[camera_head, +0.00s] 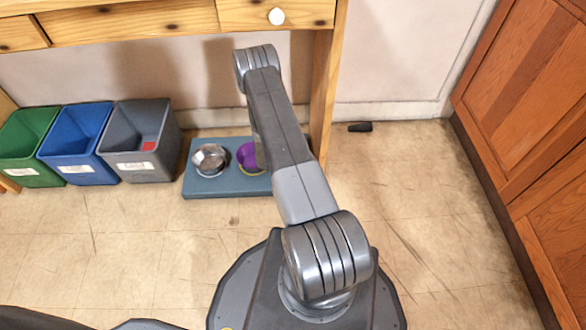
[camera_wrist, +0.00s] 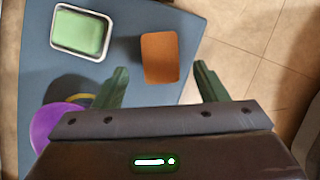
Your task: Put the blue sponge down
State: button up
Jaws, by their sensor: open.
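No blue sponge can be made out in either view. My gripper (camera_wrist: 160,68) is open, its two green fingers spread apart with nothing held between them. An orange-brown block (camera_wrist: 161,57) lies on the blue-grey mat (camera_wrist: 215,25), just beyond and between the fingertips in the wrist view. The mat also shows on the floor in the head view (camera_head: 203,187). In the head view my arm covers part of the mat, and my gripper does not show.
A pale-rimmed dish with green inside (camera_wrist: 80,33) and a purple bowl (camera_wrist: 55,124) are left of my gripper. A steel bowl (camera_head: 210,160) stands on the mat. Green (camera_head: 30,145), blue (camera_head: 75,145) and grey bins (camera_head: 140,145) stand left. A dark object (camera_head: 360,127) lies right.

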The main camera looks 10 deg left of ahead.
jog(key=p+v, duration=0.1)
jog(key=v, duration=0.3)
jog(key=shift+s+a+r, duration=0.1)
jog(key=shift+r, duration=0.25)
jog(key=shift+f, duration=0.15)
jog(key=b+x, duration=0.4)
jog(key=x, duration=0.8)
jog(key=shift+f+b, duration=0.35)
jog(key=shift+b, duration=0.05)
notch_tip(320, 180, up, 3)
jog(key=shift+r+p, duration=0.1)
jog(key=shift+p, duration=0.9)
jog(key=shift+r, duration=0.5)
jog(key=shift+f, duration=0.1)
